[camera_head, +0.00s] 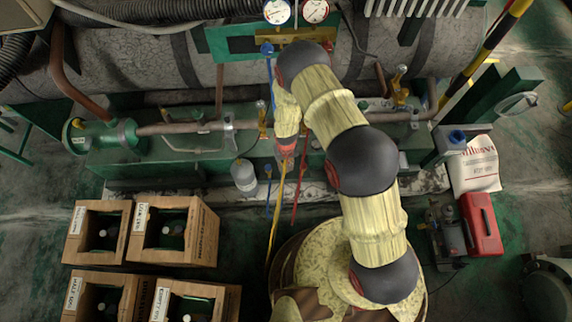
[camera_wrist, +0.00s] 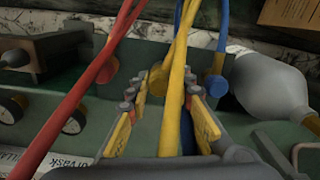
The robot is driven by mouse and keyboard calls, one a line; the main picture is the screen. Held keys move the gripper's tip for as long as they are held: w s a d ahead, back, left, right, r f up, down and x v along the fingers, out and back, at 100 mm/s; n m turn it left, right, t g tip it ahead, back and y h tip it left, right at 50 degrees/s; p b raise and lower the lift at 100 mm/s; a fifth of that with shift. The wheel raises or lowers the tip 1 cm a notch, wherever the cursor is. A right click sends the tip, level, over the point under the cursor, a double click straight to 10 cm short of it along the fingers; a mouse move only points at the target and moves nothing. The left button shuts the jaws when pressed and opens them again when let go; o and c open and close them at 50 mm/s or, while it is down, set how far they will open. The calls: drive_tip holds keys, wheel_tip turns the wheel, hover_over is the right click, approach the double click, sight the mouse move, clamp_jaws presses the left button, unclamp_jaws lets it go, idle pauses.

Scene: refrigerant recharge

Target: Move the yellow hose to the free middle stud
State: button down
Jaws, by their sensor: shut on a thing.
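The yellow hose (camera_wrist: 175,90) runs up between the two fingers of my gripper (camera_wrist: 166,95) in the wrist view. The fingers are closed in on it, with a yellow pad on each. In the head view my gripper (camera_head: 285,150) points down by the green bench and the yellow hose (camera_head: 274,225) hangs below it. The red hose (camera_wrist: 90,75) crosses to the left and the blue hose (camera_wrist: 220,30) hangs at the right. An orange round part (camera_wrist: 157,80) shows behind the fingers, another (camera_wrist: 107,68) left of it, and a blue one (camera_wrist: 214,86) at the right. I cannot tell which is the free stud.
Two gauges (camera_head: 296,11) sit at the top of the green panel. A grey flask (camera_head: 244,177) stands beside the hoses; it also shows in the wrist view (camera_wrist: 270,85). Wooden crates (camera_head: 175,232) fill the lower left, and a red case (camera_head: 481,224) stands at the right.

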drive_tip(key=shift+f+b, duration=0.45)
drive_tip(key=shift+f, duration=0.2)
drive_tip(key=c, duration=1.5)
unclamp_jaws()
wheel_tip(320, 180, up, 12)
